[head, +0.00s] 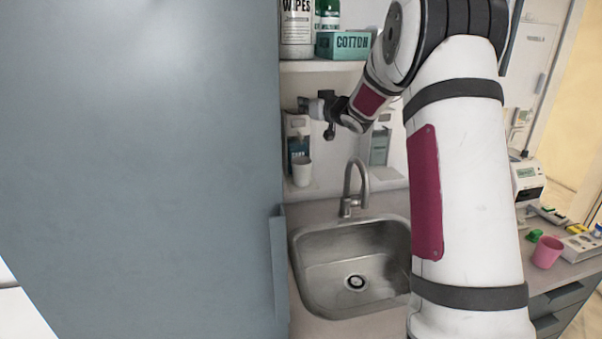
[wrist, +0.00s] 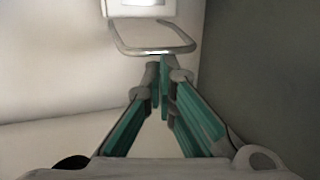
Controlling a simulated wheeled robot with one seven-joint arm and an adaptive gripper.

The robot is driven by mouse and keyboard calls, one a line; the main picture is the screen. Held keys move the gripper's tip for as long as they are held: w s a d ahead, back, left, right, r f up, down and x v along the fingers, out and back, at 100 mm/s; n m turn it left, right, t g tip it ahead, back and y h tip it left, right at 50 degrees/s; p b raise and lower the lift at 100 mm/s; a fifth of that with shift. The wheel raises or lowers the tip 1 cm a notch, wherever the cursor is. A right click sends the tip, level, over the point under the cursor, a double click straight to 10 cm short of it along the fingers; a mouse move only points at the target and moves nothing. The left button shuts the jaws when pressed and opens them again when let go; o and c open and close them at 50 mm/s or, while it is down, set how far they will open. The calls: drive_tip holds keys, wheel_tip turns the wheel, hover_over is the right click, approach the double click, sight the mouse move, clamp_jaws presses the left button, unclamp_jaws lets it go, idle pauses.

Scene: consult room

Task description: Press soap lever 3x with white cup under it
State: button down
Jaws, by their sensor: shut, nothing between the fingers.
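The soap dispenser (head: 298,128) with a dark label is on the wall beside the tall cabinet. The white cup (head: 301,172) stands upright under it. My gripper (head: 305,106) is at the top of the dispenser and partly hidden by my wrist in the head view. In the wrist view my gripper (wrist: 158,72) is shut and empty, its teal fingers together. The metal loop lever (wrist: 152,50) lies just beyond the fingertips, below the pale dispenser body (wrist: 140,9). I cannot tell whether the fingertips touch the lever.
A tall grey cabinet (head: 140,150) stands close on the left. A steel sink (head: 325,275) with a curved faucet (head: 348,190) lies below. A second dispenser (head: 379,148) is right of the faucet. A shelf (head: 318,66) with wipes and cotton is above. A pink cup (head: 547,252) stands at right.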

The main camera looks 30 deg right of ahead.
drive_tip(key=shift+f, duration=0.1)
drive_tip(key=shift+r+p, duration=1.1)
drive_tip(key=shift+r, duration=0.9)
drive_tip(key=s+a+p, duration=0.2)
drive_tip(key=s+p, duration=0.2)
drive_tip(key=s, duration=0.5)
drive_tip(key=shift+s+a, duration=0.3)
drive_tip(key=shift+a, duration=0.05)
